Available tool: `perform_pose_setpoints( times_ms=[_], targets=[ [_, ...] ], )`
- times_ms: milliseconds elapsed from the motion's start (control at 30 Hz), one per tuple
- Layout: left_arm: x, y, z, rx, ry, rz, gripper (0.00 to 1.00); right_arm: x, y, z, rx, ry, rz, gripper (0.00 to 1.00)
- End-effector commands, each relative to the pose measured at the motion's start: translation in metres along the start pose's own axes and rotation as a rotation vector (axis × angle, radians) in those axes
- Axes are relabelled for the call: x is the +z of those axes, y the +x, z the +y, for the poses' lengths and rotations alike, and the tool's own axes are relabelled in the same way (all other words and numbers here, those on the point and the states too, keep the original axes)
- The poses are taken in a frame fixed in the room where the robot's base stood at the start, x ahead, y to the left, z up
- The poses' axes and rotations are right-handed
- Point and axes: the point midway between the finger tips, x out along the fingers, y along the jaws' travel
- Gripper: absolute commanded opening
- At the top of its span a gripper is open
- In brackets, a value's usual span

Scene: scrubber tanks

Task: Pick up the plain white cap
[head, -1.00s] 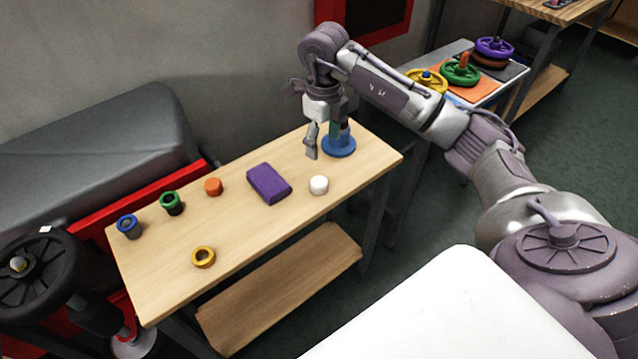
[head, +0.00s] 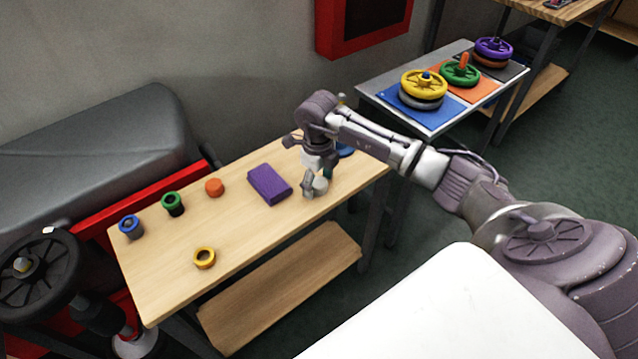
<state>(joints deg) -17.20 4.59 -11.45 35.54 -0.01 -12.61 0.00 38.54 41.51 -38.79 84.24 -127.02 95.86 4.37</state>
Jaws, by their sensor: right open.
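The plain white cap (head: 320,185) stands on the wooden table near its right front edge, partly hidden by my right gripper. My right gripper (head: 314,187) points down at the cap, with its fingers open and low around or just beside it. I cannot tell whether a finger touches the cap. My left gripper is not in view.
A purple block (head: 269,185) lies just left of the gripper. An orange cap (head: 214,187), a green-topped piece (head: 172,203), a blue-topped piece (head: 130,227) and a yellow ring (head: 204,257) stand further left. A blue round piece (head: 345,150) is behind the gripper.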

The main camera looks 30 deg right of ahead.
Motion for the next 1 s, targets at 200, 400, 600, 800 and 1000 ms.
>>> perform_pose_setpoints(
  times_ms=[200,400,600,800,1000],
  targets=[
    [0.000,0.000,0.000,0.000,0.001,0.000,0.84,0.000,0.000,0.000,0.000,0.000,-0.001,0.67],
    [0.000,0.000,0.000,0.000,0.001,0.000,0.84,0.000,0.000,0.000,0.000,0.000,-0.001,0.33],
    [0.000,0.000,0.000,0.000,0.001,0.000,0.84,0.000,-0.001,0.000,0.000,0.000,-0.001,0.20],
    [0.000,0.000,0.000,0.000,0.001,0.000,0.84,0.001,-0.003,0.000,0.000,0.000,-0.002,0.20],
    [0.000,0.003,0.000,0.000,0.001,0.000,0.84,0.001,-0.020,-0.001,-0.002,-0.001,-0.004,0.20]
  ],
)
